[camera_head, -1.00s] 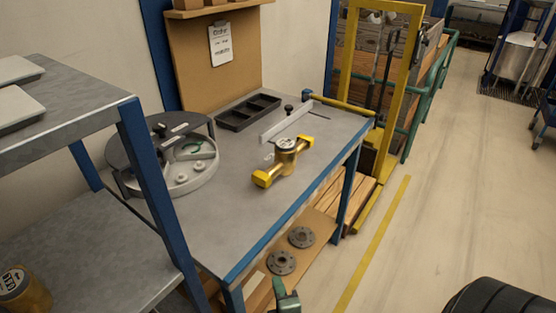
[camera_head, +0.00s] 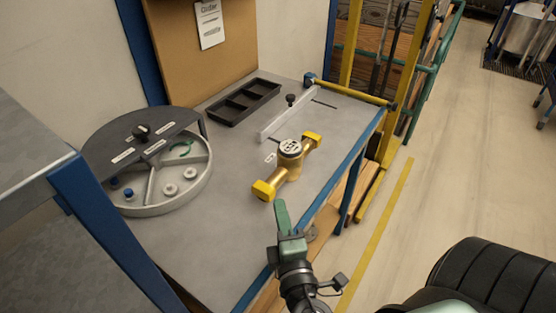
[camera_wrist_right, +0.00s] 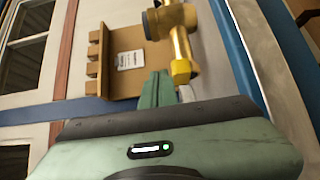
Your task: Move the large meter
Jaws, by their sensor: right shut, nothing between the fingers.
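The large meter (camera_head: 290,165) is a brass body with a round dial on top and yellow hexagonal ends. It lies on the grey workbench (camera_head: 225,235), near the bench's blue front edge. It also shows at the top of the right wrist view (camera_wrist_right: 178,38). My right gripper (camera_head: 281,210) is shut and empty, with its green fingers pointing up beside the meter's near yellow end. It appears apart from the meter. In the right wrist view the shut fingers (camera_wrist_right: 156,88) are seen just below the meter. My left gripper is not in view.
A round grey fixture (camera_head: 185,190) with a dark half cover stands on the bench's left. A black compartment tray (camera_head: 243,102) and a light straight bar (camera_head: 290,113) lie behind the meter. A blue-edged shelf (camera_head: 85,185) is at left. A yellow frame (camera_head: 395,110) stands beyond the bench's right end.

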